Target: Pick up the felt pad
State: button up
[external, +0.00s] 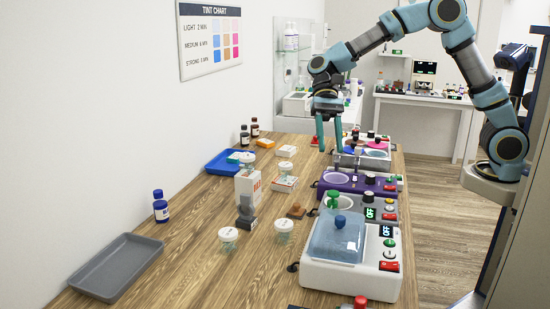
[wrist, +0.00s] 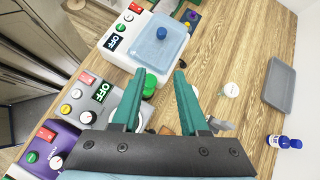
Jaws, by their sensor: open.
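No thing in view is plainly the felt pad. A small flat brown piece (external: 296,212) lies on the wooden table between the machines and the jars, and it may be the pad. In the wrist view a bit of brown (wrist: 166,131) shows beside the right finger, partly hidden. My gripper (external: 329,148) is open and empty, fingers pointing down, above the far part of the table by the machines. Its two teal fingers stand apart in the wrist view (wrist: 159,73), with nothing between them that they touch.
A white machine with a blue lid (external: 340,238) and a purple machine (external: 350,182) line the table's right side.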

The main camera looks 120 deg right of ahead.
jog(key=w+d+r+m+t+y+b, duration=0.15)
jog(key=d+m+t, duration=0.3)
jog(key=d, duration=0.75)
jog(key=m, duration=0.1)
send_over(297, 204)
jog(key=s+d, duration=0.2)
notch_tip(297, 204, down, 16)
jog(key=f, duration=0.2)
jog(key=f+y, duration=0.1)
jog(key=shift+w+d+f+p, duration=0.15)
jog(key=shift+w+f+p, duration=0.05)
jog(key=shift+f+p, duration=0.2)
notch_tip(297, 204, down, 2)
jog(key=shift+f+p, duration=0.2)
jog(key=shift+p, duration=0.3)
jog(key=shift+f+p+x, duration=0.25)
jog(key=shift+p+x, duration=0.15)
jog(key=shift+x, duration=0.75)
jog(key=shift+w+a+f, duration=0.2)
jog(key=shift+f, duration=0.05)
grip_shut()
